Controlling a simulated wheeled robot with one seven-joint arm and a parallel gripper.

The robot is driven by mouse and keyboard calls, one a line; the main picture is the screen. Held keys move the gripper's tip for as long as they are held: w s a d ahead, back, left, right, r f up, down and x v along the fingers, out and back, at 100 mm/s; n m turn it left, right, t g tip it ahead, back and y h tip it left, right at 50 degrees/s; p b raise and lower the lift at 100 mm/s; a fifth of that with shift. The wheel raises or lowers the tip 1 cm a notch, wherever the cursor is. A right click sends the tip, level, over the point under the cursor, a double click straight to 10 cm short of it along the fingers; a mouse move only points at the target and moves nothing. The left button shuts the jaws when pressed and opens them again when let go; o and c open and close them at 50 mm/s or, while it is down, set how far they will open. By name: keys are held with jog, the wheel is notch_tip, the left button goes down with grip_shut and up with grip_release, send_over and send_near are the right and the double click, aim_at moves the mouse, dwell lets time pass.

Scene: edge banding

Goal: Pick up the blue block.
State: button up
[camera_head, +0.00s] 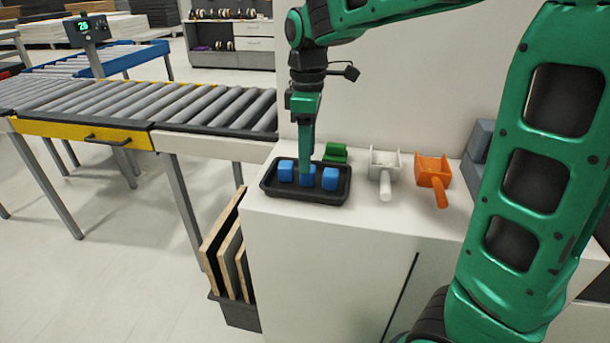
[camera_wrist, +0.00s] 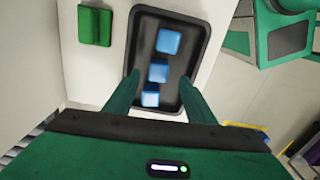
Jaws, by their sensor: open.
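Three blue blocks lie in a row in a black tray (camera_head: 300,198) on the white cabinet top. In the head view they are the left block (camera_head: 286,171), the middle block (camera_head: 306,178) and the right block (camera_head: 330,180). My gripper (camera_head: 307,168) points down over the middle block and partly hides it. In the wrist view my open fingers (camera_wrist: 158,79) reach over the tray (camera_wrist: 186,60), one on each side of the row. The middle block (camera_wrist: 158,71) shows between the fingertips, with one block (camera_wrist: 168,42) beyond and one (camera_wrist: 150,98) nearer. I cannot tell whether the fingers touch it.
A green object (camera_head: 335,152) sits just behind the tray. A white scoop-like item (camera_head: 384,165) and an orange one (camera_head: 432,170) stand to the right, with grey blocks (camera_head: 480,145) beyond. A roller conveyor (camera_head: 200,105) is at left. A wall rises behind the cabinet top.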

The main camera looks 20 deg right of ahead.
aim_at(307, 180)
jog(key=shift+w+d+f, duration=0.1)
jog(key=shift+f, duration=1.25)
jog(key=shift+w+d+f, duration=0.1)
jog(key=shift+f, duration=1.2)
jog(key=shift+c, duration=0.3)
jog(key=c, duration=1.1)
jog(key=shift+o, duration=0.2)
jog(key=shift+r, duration=0.1)
